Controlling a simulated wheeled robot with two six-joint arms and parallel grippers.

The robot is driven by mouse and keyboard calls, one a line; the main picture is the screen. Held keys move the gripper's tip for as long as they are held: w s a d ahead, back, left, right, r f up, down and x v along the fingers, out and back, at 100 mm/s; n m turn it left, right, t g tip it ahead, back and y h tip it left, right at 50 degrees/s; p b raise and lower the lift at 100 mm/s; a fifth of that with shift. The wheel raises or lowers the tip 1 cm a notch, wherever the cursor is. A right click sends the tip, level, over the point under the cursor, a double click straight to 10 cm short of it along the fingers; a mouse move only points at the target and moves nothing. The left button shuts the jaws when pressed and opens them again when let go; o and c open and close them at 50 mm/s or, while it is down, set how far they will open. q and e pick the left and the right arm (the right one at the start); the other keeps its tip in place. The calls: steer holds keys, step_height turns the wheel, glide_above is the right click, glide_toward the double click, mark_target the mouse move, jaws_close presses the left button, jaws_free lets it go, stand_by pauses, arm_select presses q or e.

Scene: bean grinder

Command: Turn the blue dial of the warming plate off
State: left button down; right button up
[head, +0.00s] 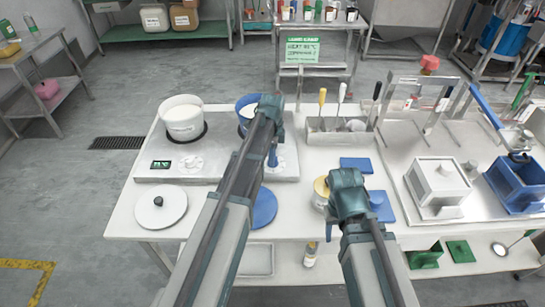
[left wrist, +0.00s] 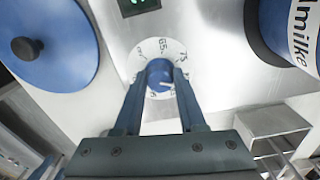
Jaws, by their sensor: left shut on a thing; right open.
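The warming plate (head: 225,172) stands on the left part of the white table. Its blue dial (left wrist: 160,74) sits in a white ring with printed numbers, and a small pale mark shows on the knob. My left gripper (head: 273,160) reaches down to the plate's front and is shut on the blue dial; in the left wrist view its two fingers (left wrist: 160,92) stand on either side of the knob. In the head view the arm partly hides the dial. My right gripper (head: 345,200) is open, beside a yellow-lidded jar (head: 321,188).
A white pot (head: 183,122) and a blue pot (head: 243,103) stand on the plate. A white lid (head: 160,208) and a blue lid (head: 265,207) lie in front. A utensil holder (head: 325,136) and blue pads (head: 356,164) are to the right.

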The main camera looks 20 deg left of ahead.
arm_select(q)
steer(key=shift+n, duration=0.3)
steer(key=n, duration=0.3)
steer(key=shift+n, duration=0.4)
steer(key=n, duration=0.4)
steer(key=shift+n, duration=0.3)
steer(key=n, duration=0.3)
steer(key=shift+n, duration=0.3)
steer(key=n, duration=0.4)
steer(key=shift+n, duration=0.3)
steer(key=n, duration=0.5)
steer(key=shift+d, duration=0.1)
steer(key=n, duration=0.6)
steer(key=shift+n, duration=0.3)
